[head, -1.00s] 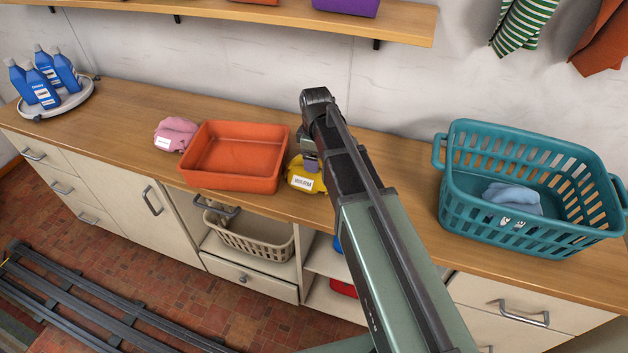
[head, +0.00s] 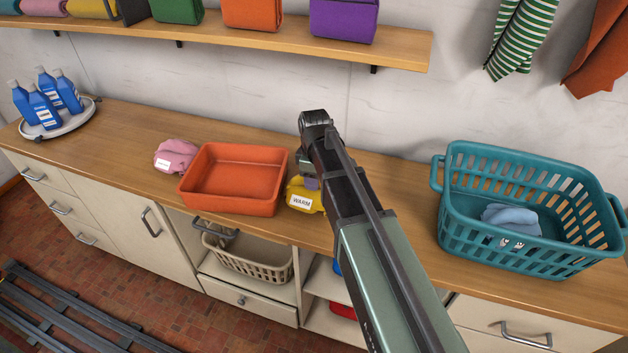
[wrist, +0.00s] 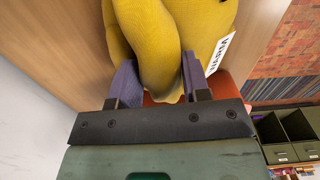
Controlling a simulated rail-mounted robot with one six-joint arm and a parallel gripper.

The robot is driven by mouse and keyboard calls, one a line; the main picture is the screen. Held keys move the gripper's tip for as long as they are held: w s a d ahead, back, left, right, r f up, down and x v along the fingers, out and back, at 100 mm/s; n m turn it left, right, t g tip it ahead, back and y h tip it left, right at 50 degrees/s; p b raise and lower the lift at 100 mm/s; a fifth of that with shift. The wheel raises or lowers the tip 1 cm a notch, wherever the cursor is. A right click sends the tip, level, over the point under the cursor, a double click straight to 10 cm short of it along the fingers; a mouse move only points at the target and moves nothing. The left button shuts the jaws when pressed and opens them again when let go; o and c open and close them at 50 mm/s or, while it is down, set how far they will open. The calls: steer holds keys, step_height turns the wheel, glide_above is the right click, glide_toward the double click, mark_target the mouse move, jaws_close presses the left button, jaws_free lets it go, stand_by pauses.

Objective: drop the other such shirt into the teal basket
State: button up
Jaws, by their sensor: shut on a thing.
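A folded yellow shirt (head: 303,198) with a white "WARM" label lies on the wooden counter just right of the orange-red tray. My gripper (head: 311,184) is above it, and its fingers are largely hidden by my arm in the head view. In the wrist view, the purple fingers of my gripper (wrist: 158,76) are closed on a bunched part of the yellow shirt (wrist: 160,35). The teal basket (head: 470,222) stands at the right of the counter, with a light blue cloth (head: 511,220) inside. A pink shirt (head: 176,156) with a white label lies left of the tray.
The orange-red tray (head: 235,178) is empty. Blue bottles (head: 47,100) stand on a round tray at the far left. A shelf (head: 270,40) with folded cloths runs above. A striped cloth (head: 520,40) hangs above the basket. Counter between my arm and the basket is clear.

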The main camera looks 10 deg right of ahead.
step_height(320, 180, up, 9)
steer(key=p, duration=0.7)
steer(key=shift+p, duration=0.4)
steer(key=shift+r, duration=0.1)
